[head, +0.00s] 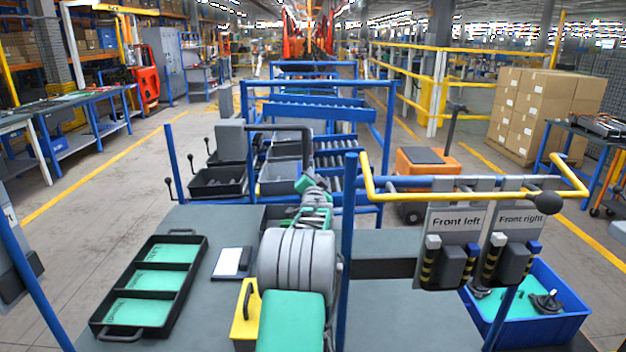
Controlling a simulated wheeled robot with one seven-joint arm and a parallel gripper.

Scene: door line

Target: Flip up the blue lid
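No large blue lid stands out in the head view. Two small hanging units sit under the signs "Front left" (457,221) and "Front right" (520,219) at the right. Each has a dark grey body, yellow-black striped sides, a pale cap on its left and a small blue cap on its right. The left unit's blue cap (473,249) and the right unit's blue cap (534,247) both look lowered. My grey and green arm reaches forward in the middle. My gripper (311,187) is at its far end, left of both units and well apart from them. Its fingers cannot be made out.
A yellow rail (470,196) with a black knob runs above the signs. A blue post (347,250) stands between my arm and the units. A blue bin (570,318) with dark parts is lower right. A black three-part tray (196,262) lies left.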

